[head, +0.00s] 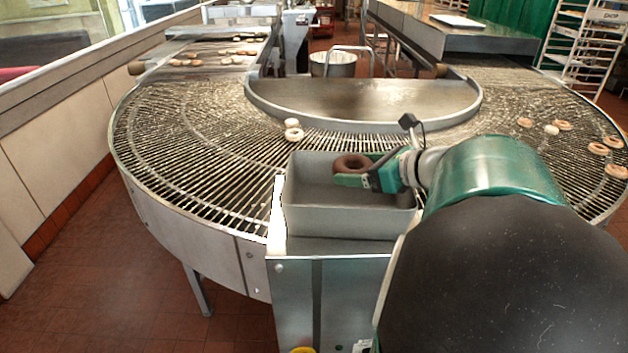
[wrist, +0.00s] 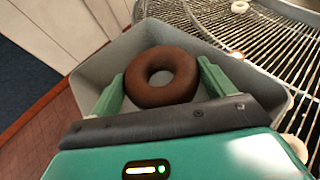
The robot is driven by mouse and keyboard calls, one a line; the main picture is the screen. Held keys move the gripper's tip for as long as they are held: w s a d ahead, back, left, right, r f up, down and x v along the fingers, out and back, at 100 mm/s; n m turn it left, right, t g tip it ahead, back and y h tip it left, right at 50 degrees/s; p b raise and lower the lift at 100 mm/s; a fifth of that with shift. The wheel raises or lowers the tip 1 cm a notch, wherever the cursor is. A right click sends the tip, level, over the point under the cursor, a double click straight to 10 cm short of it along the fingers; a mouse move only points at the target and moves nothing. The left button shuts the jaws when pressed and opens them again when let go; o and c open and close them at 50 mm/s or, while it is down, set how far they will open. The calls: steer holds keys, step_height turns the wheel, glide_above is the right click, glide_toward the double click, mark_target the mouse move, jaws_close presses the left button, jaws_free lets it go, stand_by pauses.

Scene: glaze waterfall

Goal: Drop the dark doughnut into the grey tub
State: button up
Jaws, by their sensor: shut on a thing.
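The dark doughnut (head: 352,163) is brown and ring-shaped. My gripper (head: 350,178) is shut on it, and the doughnut shows between the two green fingers in the wrist view (wrist: 162,77). The grey tub (head: 340,223) is an open rectangular box on a metal stand in the middle of the head view. The doughnut and fingers are over the tub's opening; in the wrist view the tub's walls (wrist: 225,61) surround them. How high the doughnut is above the tub floor I cannot tell. My arm hides the tub's right part in the head view.
A curved wire conveyor (head: 190,130) wraps around behind the tub. Pale doughnuts (head: 293,134) lie on it just behind the tub, with several more (head: 598,148) at the right and others at the far left. A metal rail wall stands at left.

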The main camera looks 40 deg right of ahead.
steer(key=o, duration=0.9)
steer(key=shift+d, duration=0.1)
steer(key=v, duration=1.3)
steer(key=shift+s+r, duration=0.2)
steer(key=shift+s, duration=0.1)
